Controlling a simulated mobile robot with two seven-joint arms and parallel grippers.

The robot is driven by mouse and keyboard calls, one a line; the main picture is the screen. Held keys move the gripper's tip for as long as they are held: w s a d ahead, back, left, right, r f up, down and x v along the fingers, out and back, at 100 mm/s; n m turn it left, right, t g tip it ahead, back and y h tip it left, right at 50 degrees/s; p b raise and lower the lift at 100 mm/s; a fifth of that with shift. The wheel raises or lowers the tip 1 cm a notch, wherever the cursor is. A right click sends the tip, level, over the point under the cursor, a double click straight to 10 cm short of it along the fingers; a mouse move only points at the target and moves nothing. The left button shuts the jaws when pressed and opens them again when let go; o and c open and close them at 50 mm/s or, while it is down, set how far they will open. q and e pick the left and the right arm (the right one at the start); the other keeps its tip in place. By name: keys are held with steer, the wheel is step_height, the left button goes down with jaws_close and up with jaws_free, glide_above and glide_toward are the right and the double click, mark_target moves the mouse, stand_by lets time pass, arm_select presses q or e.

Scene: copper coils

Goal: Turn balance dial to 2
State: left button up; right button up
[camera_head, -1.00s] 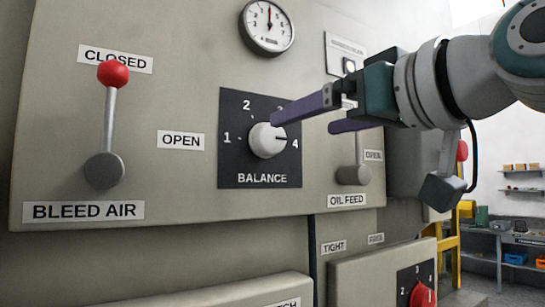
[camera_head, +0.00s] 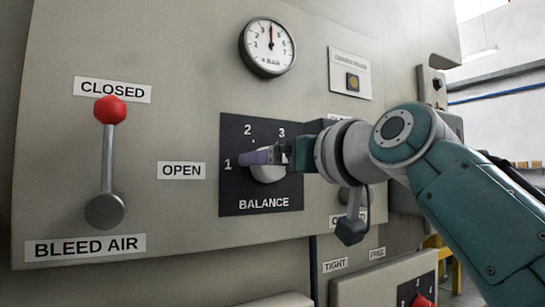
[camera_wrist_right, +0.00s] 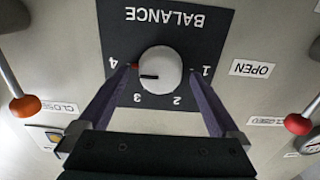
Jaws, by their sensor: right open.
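The balance dial is a white round knob (camera_head: 266,176) on a dark square plate marked 1 to 4. In the right wrist view, which is upside down, the knob (camera_wrist_right: 165,62) has a dark pointer line aimed close to the 4. My right gripper (camera_wrist_right: 162,69) is open, with one purple finger on each side of the knob. Gaps show between the fingers and the knob. In the head view my right gripper (camera_head: 258,160) covers part of the knob and the 4 label. My left gripper is out of view.
The bleed air lever (camera_head: 108,160) with a red ball stands to the left. A round gauge (camera_head: 267,46) is above the dial. The oil feed lever to the right is mostly hidden by my arm. A red knob (camera_head: 422,300) sits low at the right.

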steer(key=c, duration=1.4)
steer(key=shift+o, duration=0.2)
